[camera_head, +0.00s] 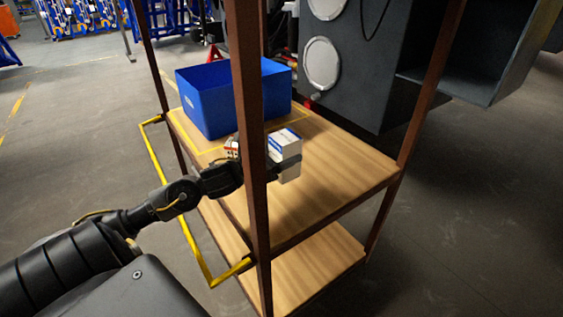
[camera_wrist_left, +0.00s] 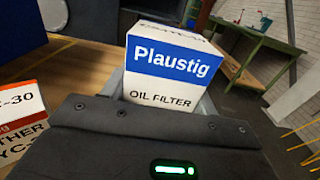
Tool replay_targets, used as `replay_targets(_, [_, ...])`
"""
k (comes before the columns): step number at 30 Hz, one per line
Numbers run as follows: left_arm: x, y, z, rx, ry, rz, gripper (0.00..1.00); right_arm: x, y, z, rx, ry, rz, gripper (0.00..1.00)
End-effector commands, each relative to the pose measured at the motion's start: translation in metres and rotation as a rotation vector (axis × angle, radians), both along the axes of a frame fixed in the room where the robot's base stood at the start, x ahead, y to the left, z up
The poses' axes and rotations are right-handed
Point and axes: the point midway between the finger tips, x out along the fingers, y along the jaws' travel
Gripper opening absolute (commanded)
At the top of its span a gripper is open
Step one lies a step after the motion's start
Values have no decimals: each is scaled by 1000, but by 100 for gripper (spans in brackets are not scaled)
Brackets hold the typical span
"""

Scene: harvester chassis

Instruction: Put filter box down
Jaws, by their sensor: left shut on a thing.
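The filter box (camera_head: 286,148) is white with a blue band. In the left wrist view it (camera_wrist_left: 172,70) reads "Plaustig" and "OIL FILTER". My left gripper (camera_head: 286,168) is shut on it, over the upper wooden shelf (camera_head: 345,165) of the cart. I cannot tell whether the box touches the shelf. The cart's front post hides part of my left gripper and wrist. My right gripper is not in view.
A blue bin (camera_head: 205,105) stands at the back left of the shelf. A small white and red box (camera_head: 232,148) is left of the front post; a similar one (camera_wrist_left: 22,118) shows in the left wrist view. The shelf's right half is clear. Brown posts and a yellow handle (camera_head: 180,215) border the cart.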

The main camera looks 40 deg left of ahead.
Motion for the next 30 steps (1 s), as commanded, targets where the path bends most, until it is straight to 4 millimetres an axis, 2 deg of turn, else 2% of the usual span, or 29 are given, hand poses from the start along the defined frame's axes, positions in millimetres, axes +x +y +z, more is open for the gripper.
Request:
replay_targets(8, [0,0,-9,-1,-5,0,22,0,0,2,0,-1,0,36])
replay_targets(17, [0,0,-44,-2,-4,0,22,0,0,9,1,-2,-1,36])
replay_targets(21, [0,0,-44,-1,-6,0,22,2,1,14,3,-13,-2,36])
replay_targets(29, [0,0,-47,-1,-6,0,22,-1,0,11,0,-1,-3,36])
replay_targets(30, [0,0,-48,0,-2,-1,62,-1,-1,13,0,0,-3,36])
